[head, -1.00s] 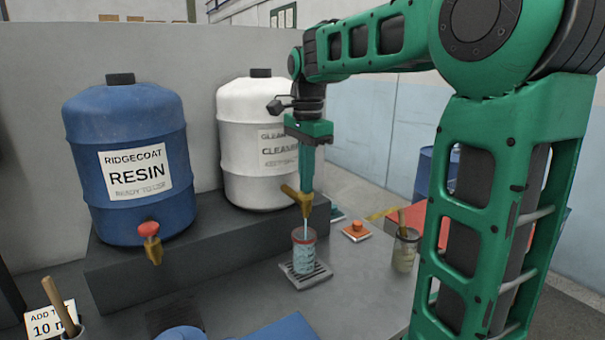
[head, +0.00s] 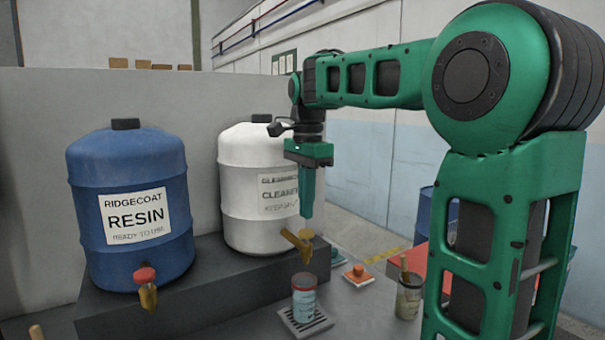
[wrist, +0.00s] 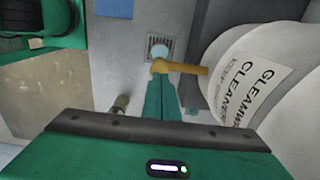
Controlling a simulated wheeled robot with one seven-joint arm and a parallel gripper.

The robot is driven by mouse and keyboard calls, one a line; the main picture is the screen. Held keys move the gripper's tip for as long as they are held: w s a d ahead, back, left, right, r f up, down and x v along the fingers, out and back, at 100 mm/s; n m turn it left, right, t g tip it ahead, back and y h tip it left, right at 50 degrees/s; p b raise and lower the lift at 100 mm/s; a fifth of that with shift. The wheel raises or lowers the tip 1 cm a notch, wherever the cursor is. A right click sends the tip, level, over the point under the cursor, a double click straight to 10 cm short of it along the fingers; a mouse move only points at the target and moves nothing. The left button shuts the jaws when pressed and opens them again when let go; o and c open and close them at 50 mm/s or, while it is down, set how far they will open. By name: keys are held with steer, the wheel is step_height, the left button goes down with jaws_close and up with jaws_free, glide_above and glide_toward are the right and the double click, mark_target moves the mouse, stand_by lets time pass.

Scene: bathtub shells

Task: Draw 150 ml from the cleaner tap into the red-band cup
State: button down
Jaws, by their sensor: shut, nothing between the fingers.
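The white cleaner drum (head: 240,195) stands on the dark ledge, with its brass tap (head: 296,240) pointing forward. The red-band cup (head: 304,297) stands upright on a slotted drip grate (head: 322,318) below the tap. It holds pale blue liquid; I cannot read the level. No stream shows between spout and cup. My gripper (head: 306,215) is shut and empty, pointing down just above the tap; I cannot tell if it touches. In the wrist view the fingers (wrist: 165,100) end beside the tap (wrist: 185,68), with the cup (wrist: 158,51) beyond.
A blue resin drum (head: 130,200) with a red-handled tap (head: 146,280) stands to the left on the same ledge (head: 190,300). An orange button block (head: 358,274) and a jar with a stick (head: 408,295) stand to the right of the cup.

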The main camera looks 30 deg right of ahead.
mark_target(306, 230)
step_height(306, 230, up, 9)
stand_by(0.3)
stand_by(1.5)
